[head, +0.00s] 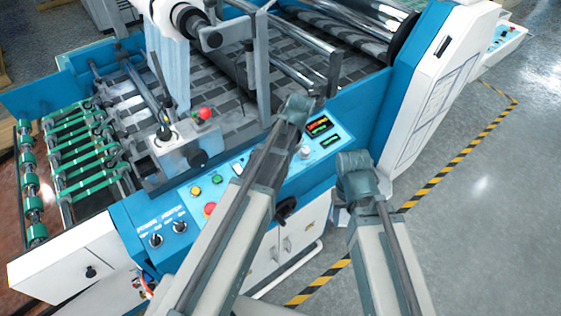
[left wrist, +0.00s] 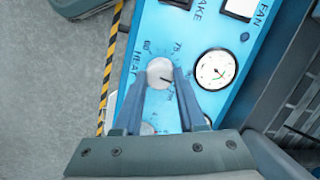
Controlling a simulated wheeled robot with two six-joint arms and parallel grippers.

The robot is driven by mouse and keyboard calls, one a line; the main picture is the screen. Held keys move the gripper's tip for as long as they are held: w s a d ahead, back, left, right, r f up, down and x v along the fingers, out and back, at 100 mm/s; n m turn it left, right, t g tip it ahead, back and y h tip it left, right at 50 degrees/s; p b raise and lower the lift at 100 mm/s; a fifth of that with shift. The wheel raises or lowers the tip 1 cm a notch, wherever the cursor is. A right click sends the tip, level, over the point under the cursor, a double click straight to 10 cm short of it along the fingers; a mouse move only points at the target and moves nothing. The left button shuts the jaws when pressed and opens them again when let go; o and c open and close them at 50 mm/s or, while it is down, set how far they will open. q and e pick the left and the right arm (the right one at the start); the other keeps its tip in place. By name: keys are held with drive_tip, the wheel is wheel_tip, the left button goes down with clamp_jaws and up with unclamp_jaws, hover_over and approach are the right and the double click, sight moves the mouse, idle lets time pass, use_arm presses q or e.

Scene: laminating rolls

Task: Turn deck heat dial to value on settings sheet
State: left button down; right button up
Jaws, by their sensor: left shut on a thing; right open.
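The heat dial is a pale round knob (left wrist: 160,73) beside the word HEAT on the blue control panel (left wrist: 145,105). Its dark mark points to the lower right in the left wrist view; the numbers around it are small and partly covered. My left gripper (left wrist: 163,80) has its two fingers shut on opposite sides of the dial. I cannot make out a readable settings sheet.
A round gauge (left wrist: 215,69) sits right of the dial, with switches above it. The head view shows a red stop button (head: 211,209), a lit display (head: 319,126) and a tall white cabinet (head: 420,90). Floor beyond the striped line (head: 460,150) is clear.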

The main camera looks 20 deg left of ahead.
use_arm(q)
drive_tip(key=shift+m, duration=0.6)
drive_tip(key=shift+c, duration=2.4)
unclamp_jaws()
drive_tip(key=shift+r, duration=0.1)
drive_tip(key=p+v, duration=1.3)
drive_tip(key=shift+d+r, duration=0.25)
drive_tip(key=shift+d, duration=0.05)
